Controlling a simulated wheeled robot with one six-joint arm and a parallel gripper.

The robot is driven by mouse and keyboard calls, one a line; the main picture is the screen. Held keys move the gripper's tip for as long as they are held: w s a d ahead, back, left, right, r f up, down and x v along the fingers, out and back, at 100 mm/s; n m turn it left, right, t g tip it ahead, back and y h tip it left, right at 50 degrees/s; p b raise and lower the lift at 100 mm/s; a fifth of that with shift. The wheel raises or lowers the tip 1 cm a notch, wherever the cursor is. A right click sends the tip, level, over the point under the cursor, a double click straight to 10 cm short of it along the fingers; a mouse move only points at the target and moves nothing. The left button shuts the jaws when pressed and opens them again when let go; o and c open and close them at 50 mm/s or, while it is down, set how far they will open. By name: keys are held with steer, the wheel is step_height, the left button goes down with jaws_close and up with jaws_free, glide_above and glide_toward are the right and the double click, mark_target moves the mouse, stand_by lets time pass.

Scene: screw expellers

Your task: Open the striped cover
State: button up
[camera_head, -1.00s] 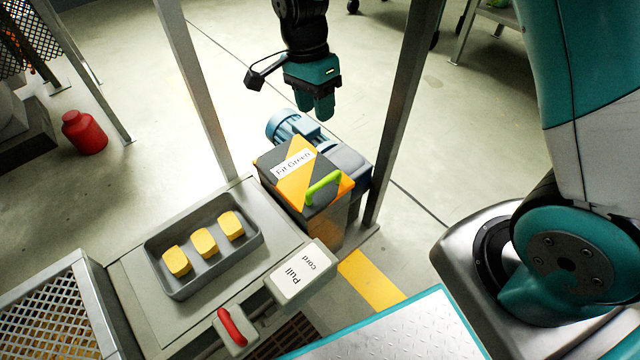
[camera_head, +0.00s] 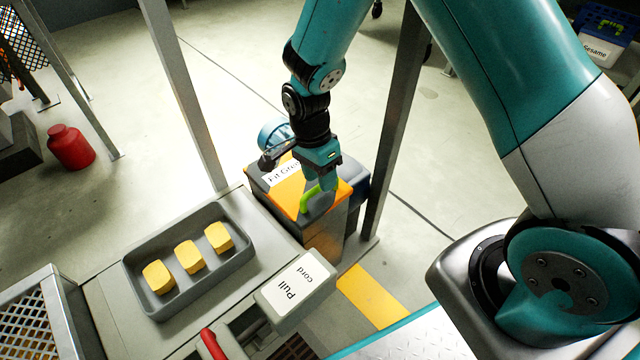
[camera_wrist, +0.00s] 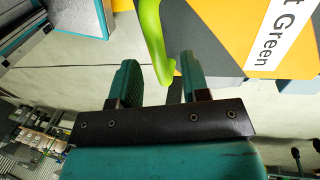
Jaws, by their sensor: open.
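The striped cover (camera_head: 289,189), orange and dark grey with a white label, lies shut on top of a box beside the post. Its green handle (camera_head: 309,199) stands up near the front right edge. My gripper (camera_head: 322,184) is just above the cover at the handle and hides part of both. In the wrist view my gripper (camera_wrist: 158,85) is open, and the end of the green handle (camera_wrist: 154,45) shows between the two fingertips. The cover (camera_wrist: 228,35) fills the upper right there. I cannot tell whether the fingers touch the handle.
A grey tray (camera_head: 133,271) with yellow blocks stands left of the box. A "Pull cord" box (camera_head: 296,282) with a red handle (camera_head: 212,344) nearby is in front. Metal posts (camera_head: 397,125) rise on both sides of the covered box. A red jug (camera_head: 70,148) stands on the floor at left.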

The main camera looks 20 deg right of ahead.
steer(key=shift+s+f, duration=0.15)
steer(key=shift+f, duration=0.45)
